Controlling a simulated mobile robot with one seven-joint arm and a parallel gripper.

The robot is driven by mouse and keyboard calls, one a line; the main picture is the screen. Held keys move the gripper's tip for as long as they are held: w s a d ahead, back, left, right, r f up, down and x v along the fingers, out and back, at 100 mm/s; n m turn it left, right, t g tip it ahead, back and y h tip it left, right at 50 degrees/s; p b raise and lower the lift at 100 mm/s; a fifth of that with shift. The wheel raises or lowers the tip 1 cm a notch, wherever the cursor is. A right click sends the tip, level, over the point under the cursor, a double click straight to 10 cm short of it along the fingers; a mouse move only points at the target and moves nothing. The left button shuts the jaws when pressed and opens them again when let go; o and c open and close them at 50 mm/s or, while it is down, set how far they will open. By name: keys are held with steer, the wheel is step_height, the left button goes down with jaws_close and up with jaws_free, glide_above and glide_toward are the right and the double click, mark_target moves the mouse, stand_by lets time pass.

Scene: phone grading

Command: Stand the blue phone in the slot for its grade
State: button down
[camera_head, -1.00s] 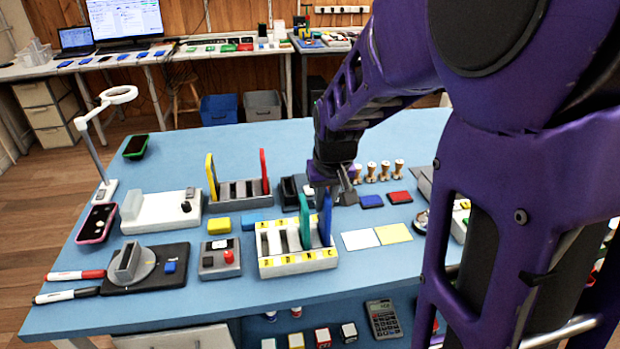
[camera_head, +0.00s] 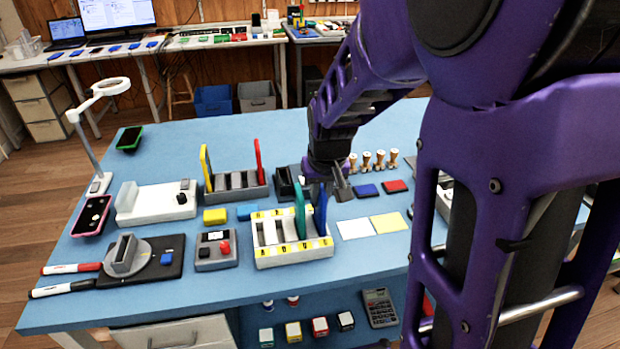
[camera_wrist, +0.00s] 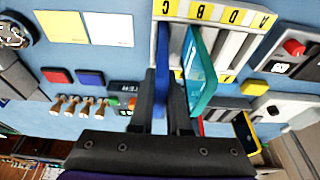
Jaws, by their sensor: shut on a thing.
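My gripper (camera_head: 329,186) is shut on the blue phone (camera_head: 321,208), which stands upright at the right end of a white slotted rack (camera_head: 293,257) with yellow letter labels. In the wrist view my fingers (camera_wrist: 162,108) close on the near end of the blue phone (camera_wrist: 163,62). Its far end lines up with the slot by the C label (camera_wrist: 175,9). I cannot tell whether its lower edge is fully seated. A teal phone (camera_wrist: 200,75) stands just beside it, in the slot by the B label. The slots by D and A look empty.
A grey rack (camera_head: 237,190) with a yellow and a red phone stands behind. A grey box with a red button (camera_head: 217,251) is left of the white rack. White and yellow sheets (camera_head: 389,226) lie flat to its right. Wooden-handled stamps (camera_head: 379,160) stand near my gripper.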

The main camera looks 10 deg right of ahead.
steer(key=c, duration=0.8)
jaws_free()
steer(key=shift+o, duration=0.2)
steer(key=shift+o, duration=1.4)
steer(key=shift+r+p, duration=0.6)
steer(key=shift+r, duration=0.15)
steer(key=shift+r+p, duration=0.6)
steer(key=shift+r, duration=0.15)
